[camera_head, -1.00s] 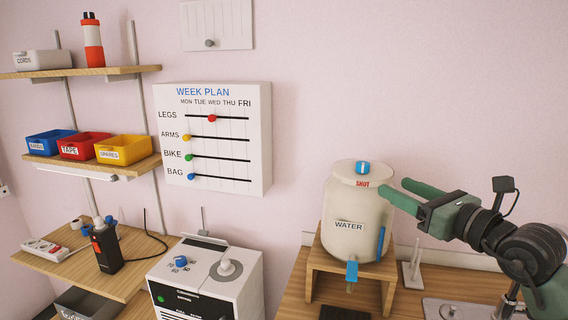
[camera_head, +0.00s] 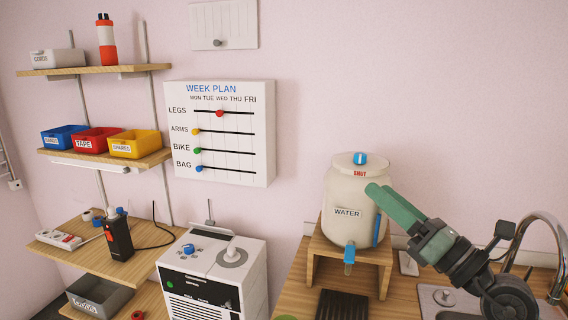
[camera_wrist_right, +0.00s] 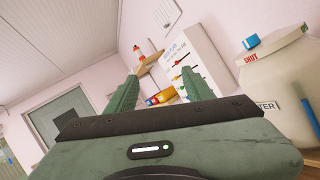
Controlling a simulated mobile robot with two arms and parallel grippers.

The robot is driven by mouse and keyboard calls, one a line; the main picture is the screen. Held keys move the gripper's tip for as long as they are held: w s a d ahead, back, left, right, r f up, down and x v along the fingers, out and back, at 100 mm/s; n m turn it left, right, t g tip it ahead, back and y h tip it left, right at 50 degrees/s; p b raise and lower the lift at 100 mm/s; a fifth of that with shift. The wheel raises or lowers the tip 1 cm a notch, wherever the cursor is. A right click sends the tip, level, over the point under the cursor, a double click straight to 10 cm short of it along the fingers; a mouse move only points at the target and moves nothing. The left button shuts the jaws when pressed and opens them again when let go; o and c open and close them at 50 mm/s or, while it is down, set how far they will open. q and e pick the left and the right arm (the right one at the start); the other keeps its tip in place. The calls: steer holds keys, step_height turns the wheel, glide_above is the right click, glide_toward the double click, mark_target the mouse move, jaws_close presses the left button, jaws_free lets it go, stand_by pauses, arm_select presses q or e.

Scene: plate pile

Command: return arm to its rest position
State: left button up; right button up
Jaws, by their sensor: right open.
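My right gripper (camera_head: 380,194) has green fingers and points up and to the left, in front of the right side of the cream water jar (camera_head: 343,190) in the head view. In the right wrist view its two fingers (camera_wrist_right: 158,80) stand apart with nothing between them. The jar also shows at the right of the wrist view (camera_wrist_right: 279,88). I cannot tell from the head view how far the fingertips are from the jar. My left gripper is not in view.
The jar, with a blue tap (camera_head: 349,254), stands on a wooden stand (camera_head: 313,270). A sink (camera_head: 440,300) with a curved faucet (camera_head: 558,245) lies at right, near my arm. A white machine (camera_head: 215,270) and shelves stand left. The wall above the arm is clear.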

steer(key=s+d+f+m+t+h, duration=0.25)
steer(key=d+f+m+h, duration=0.25)
steer(key=m+h, duration=0.65)
steer(key=s+d+f+m+t+h, duration=0.1)
steer(key=d+f+m+t+h, duration=0.35)
steer(key=m, duration=1.15)
steer(key=s+d+f+m+g+h, duration=0.25)
steer(key=f+m+g, duration=0.2)
steer(key=f, duration=0.45)
steer(key=s+d+f+m+g+h, duration=0.1)
steer(key=s+f+m+g, duration=0.25)
steer(key=f+g, duration=0.4)
steer(key=s+a+f+m+g+y, duration=0.1)
steer(key=s+a+f+g+y, duration=0.3)
steer(key=s+f, duration=0.6)
steer(key=s+a+f+g+y, duration=0.2)
steer(key=s+a+f+g, duration=0.4)
steer(key=s+f, duration=0.5)
step_height(320, 180, down, 24)
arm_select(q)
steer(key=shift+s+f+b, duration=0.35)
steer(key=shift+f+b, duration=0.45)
arm_select(e)
steer(key=s+d+f+g, duration=0.1)
steer(key=s+d+f, duration=0.1)
steer(key=s+f, duration=1.6)
steer(key=shift+d, duration=0.25)
